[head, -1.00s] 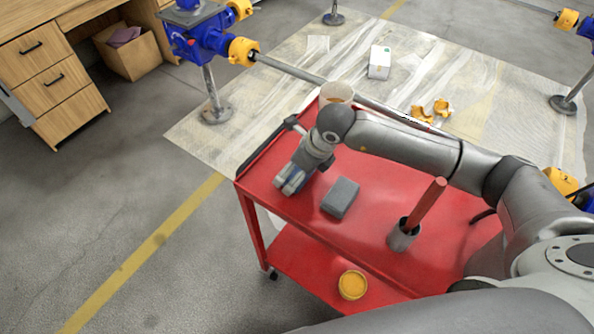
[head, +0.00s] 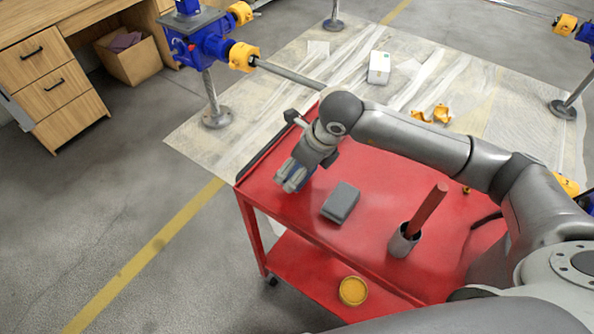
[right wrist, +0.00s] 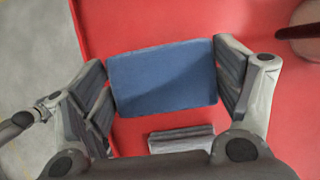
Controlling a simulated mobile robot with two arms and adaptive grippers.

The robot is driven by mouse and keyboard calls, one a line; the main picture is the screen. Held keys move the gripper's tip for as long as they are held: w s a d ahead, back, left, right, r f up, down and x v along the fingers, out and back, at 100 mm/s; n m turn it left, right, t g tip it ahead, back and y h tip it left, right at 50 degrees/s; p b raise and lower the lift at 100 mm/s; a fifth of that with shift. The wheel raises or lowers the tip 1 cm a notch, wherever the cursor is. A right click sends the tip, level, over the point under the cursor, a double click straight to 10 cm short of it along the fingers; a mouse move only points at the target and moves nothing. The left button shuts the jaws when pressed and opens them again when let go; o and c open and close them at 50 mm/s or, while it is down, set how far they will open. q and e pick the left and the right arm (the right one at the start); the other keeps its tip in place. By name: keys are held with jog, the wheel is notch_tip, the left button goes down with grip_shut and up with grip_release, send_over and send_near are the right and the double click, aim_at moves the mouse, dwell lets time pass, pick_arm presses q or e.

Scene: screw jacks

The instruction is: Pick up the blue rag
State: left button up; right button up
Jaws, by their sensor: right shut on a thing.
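The blue rag (right wrist: 162,78) looks like a folded, flat rectangle in the right wrist view. It sits between the two fingers of my right gripper (right wrist: 165,85), whose pads press on its left and right edges. In the head view my right gripper (head: 291,178) is over the left part of the red cart's top, and its fingers mostly hide the rag. I cannot tell whether the rag is clear of the cart's surface. My left gripper is not in view.
A grey block (head: 341,201) lies close to the right gripper on the red cart (head: 320,228); it also shows in the right wrist view (right wrist: 181,139). A grey cup (head: 403,241) with a red stick stands further right. A yellow-lidded tin (head: 353,291) is on the lower shelf.

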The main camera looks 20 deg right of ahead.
jog(key=s+r, duration=0.1)
jog(key=r, duration=0.1)
jog(key=s+r, duration=0.2)
jog(key=shift+s+a+b, duration=0.15)
jog(key=shift+a+b, duration=0.05)
jog(key=shift+b, duration=0.15)
jog(key=s+a+r+b, duration=0.1)
jog(key=s+r, duration=0.3)
jog(key=s, duration=0.5)
jog(key=shift+s+r, duration=0.3)
jog(key=shift+r, duration=0.05)
